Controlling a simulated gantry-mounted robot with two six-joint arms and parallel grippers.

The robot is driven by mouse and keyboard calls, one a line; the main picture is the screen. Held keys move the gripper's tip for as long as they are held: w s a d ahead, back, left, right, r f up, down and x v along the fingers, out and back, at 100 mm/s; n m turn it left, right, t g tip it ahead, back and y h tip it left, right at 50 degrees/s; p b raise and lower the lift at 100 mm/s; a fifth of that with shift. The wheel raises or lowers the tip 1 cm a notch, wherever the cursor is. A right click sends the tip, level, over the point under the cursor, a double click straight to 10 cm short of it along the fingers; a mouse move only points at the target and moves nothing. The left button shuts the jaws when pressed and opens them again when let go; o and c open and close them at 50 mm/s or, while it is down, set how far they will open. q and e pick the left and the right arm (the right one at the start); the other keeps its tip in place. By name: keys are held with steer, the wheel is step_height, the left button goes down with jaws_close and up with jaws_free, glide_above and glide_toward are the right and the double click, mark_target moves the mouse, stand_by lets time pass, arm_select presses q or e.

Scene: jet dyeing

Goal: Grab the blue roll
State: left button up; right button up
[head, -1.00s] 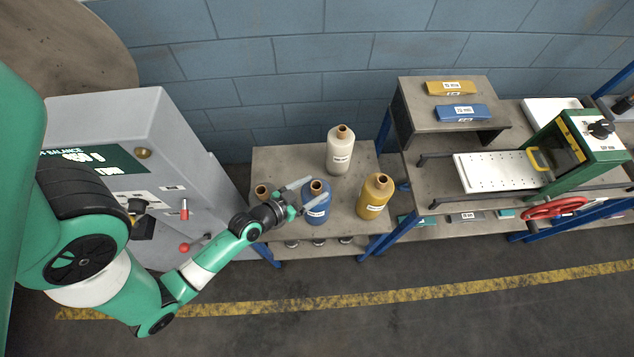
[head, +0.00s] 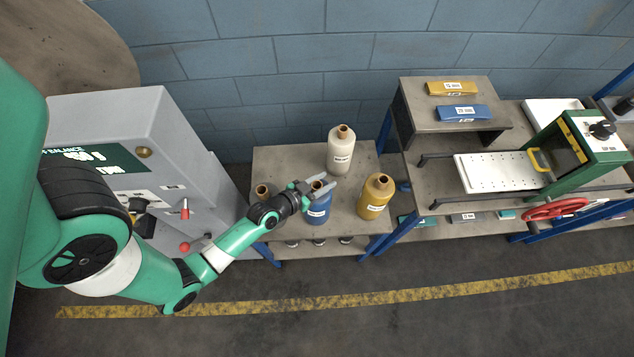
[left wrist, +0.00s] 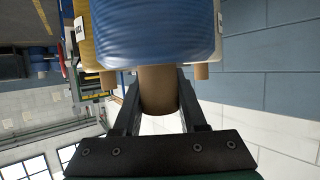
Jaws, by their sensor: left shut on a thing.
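The blue roll (head: 318,212) stands upright on a small table, with a white label on its side. My left gripper (head: 325,189) is at its top, with its fingers on either side of the roll's brown core. In the left wrist view the blue roll (left wrist: 155,35) fills the top middle, and my left gripper (left wrist: 157,103) is shut on its brown core (left wrist: 158,88). The gripper hides part of the roll's top in the head view. My right gripper is not in view.
A cream roll (head: 341,150) stands behind the blue one and a yellow roll (head: 375,198) to its right. Another core (head: 262,190) shows at left beside my arm. A grey machine (head: 150,150) stands left; a shelf (head: 450,125) stands right.

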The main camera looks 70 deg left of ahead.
arm_select(q)
jaws_close()
steer(key=shift+r, duration=0.1)
stand_by(1.0)
